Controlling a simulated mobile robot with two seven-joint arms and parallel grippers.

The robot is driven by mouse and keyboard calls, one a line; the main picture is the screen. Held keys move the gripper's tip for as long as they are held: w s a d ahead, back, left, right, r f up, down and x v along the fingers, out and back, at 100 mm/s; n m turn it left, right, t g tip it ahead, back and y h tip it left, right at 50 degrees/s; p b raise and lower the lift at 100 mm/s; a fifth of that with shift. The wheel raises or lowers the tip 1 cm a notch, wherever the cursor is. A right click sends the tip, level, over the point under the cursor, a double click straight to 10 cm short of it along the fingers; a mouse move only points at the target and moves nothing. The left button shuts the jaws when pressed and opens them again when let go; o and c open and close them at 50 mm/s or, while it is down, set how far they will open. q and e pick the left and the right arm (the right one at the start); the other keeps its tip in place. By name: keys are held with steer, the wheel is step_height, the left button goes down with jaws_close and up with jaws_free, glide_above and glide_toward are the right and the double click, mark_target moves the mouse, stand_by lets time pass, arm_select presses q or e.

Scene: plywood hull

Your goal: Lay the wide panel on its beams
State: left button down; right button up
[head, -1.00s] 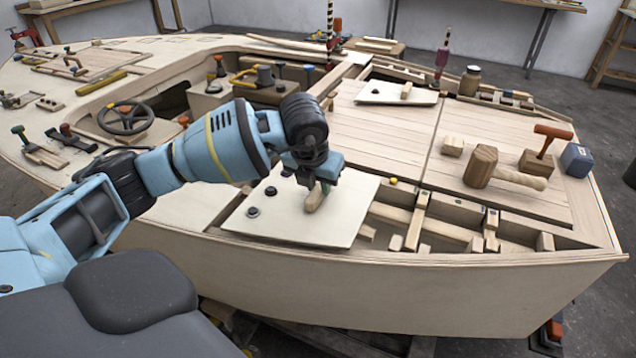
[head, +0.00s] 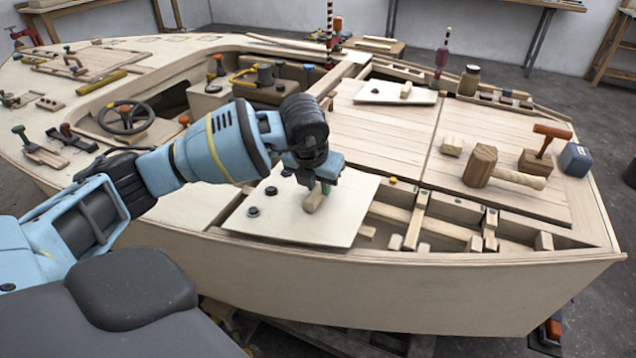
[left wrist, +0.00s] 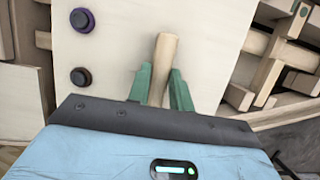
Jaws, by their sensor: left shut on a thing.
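The wide panel (head: 345,222) is a pale, flat board with a wooden handle (head: 314,200) and several dark round knobs on it. It lies over the near side of the boat's open framing, its right edge over the beams (head: 398,214). My left gripper (head: 318,188) is shut on the handle; in the left wrist view its green fingers (left wrist: 163,90) stand on both sides of the handle. The panel's underside and the beams beneath it are hidden, so I cannot tell whether it touches them. My right gripper does not show.
A smaller pale panel with a handle (head: 385,93) lies on the far deck. A mallet (head: 495,170), a small wooden block (head: 452,146) and a blue-grey block (head: 575,157) stand on the right deck. The framed bay right of the panel is open. A steering wheel (head: 126,118) stands at left.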

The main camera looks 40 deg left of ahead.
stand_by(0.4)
arm_select(q)
steer(key=shift+f+b, duration=0.35)
steer(key=shift+f, duration=0.45)
stand_by(0.3)
steer(key=c, duration=1.2)
jaws_free()
steer(key=shift+o, duration=0.2)
steer(key=shift+v, duration=3.9)
